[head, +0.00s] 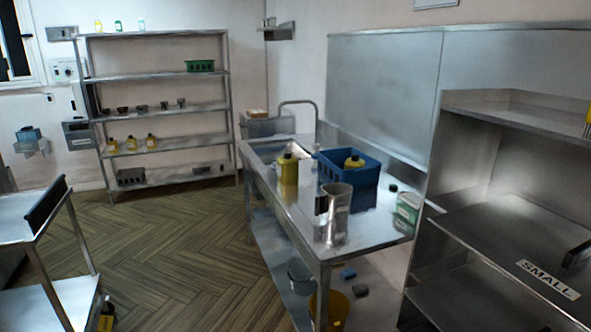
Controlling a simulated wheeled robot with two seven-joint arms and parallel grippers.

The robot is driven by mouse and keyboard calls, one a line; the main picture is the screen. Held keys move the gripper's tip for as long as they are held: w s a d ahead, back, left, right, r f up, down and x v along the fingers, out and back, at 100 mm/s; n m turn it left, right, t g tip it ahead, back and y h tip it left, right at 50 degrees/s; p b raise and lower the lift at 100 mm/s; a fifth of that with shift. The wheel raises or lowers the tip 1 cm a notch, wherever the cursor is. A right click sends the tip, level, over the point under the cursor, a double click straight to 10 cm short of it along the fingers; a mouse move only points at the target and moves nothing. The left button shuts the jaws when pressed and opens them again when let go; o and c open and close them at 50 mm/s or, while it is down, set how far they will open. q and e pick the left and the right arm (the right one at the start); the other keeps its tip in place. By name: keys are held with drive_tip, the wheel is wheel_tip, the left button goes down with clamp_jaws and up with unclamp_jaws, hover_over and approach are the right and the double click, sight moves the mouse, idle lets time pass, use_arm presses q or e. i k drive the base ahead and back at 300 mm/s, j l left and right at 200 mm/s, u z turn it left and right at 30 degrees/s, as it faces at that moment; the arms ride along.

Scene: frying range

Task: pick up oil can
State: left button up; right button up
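A green and white rectangular can (407,213) stands at the right front end of the steel table (300,225); it looks like an oil can, but its label is too small to read. A yellow jug with a dark cap (288,168) stands on the same table, left of a blue crate (366,190). Another yellow container (354,162) shows its top inside the crate. A shiny metal jug (338,210) stands near the table's front edge, left of the green and white can. Neither of my grippers is in view.
A steel cart (25,226) stands at the left, with a yellow bottle (106,320) low beside it. Steel shelving with a SMALL label (548,280) fills the right. A lower shelf under the table holds buckets. Wooden floor (170,250) between cart and table is clear.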

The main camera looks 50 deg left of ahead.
sight(287, 165)
drive_tip(key=u, duration=1.7)
drive_tip(key=i+j+z, duration=0.25)
drive_tip(key=i+l, duration=0.05)
drive_tip(key=i, duration=0.05)
